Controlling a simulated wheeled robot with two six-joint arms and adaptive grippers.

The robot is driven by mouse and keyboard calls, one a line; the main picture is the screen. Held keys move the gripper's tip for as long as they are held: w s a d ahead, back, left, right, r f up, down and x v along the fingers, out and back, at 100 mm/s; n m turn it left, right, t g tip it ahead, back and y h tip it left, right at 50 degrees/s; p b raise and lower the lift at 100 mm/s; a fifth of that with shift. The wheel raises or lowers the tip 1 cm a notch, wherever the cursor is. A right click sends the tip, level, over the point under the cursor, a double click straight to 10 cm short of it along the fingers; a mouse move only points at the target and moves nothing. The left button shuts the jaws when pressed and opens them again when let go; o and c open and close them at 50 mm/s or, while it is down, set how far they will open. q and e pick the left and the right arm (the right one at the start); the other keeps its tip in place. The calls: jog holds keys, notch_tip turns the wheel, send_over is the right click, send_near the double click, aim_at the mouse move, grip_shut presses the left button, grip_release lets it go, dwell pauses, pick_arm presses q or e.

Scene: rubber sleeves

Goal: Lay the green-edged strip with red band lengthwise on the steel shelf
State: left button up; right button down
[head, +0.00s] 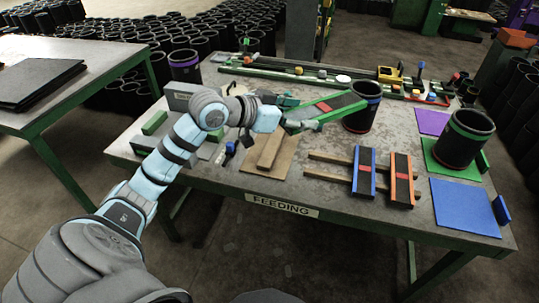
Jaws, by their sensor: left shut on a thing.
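The green-edged strip (341,103) has a dark face and a red band near its middle. My left gripper (287,115) is shut on its left end and holds it slanted above the table, its right end in front of a black sleeve. I cannot surely tell which thing is the steel shelf. A grey metal piece (178,92) stands at the left of the table, partly hidden by my left arm. My right gripper is not in view.
A blue-edged strip (364,172) and an orange-edged strip (402,180) lie across wooden rails. Black sleeves (362,104) (463,140) stand on the table (300,190). A wooden block (268,152) lies below my gripper. A blue mat (465,207) is at right.

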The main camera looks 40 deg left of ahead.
pick_arm(q)
jog(key=w+a+f+n+t+y, duration=0.1)
jog(key=w+a+f+n+y, duration=0.2)
jog(key=a, duration=0.3)
jog(key=shift+w+a+f+n+y, duration=0.25)
jog(key=shift+w+f+n+y, duration=0.15)
jog(key=shift+w+f+y, duration=0.25)
jog(key=a+f+n+y, duration=0.1)
jog(key=a, duration=0.1)
jog(key=a+f+n+y, duration=0.2)
jog(key=a, duration=0.1)
jog(key=a+f+n+y, duration=0.1)
jog(key=a+y, duration=0.1)
jog(key=a, duration=0.1)
jog(key=shift+s+f+g, duration=0.25)
jog(key=shift+f+g, duration=0.05)
notch_tip(320, 180, down, 20)
jog(key=b, duration=0.4)
jog(key=shift+r, duration=0.2)
jog(key=shift+f, duration=0.1)
jog(key=o, duration=1.3)
jog(key=shift+d, duration=0.1)
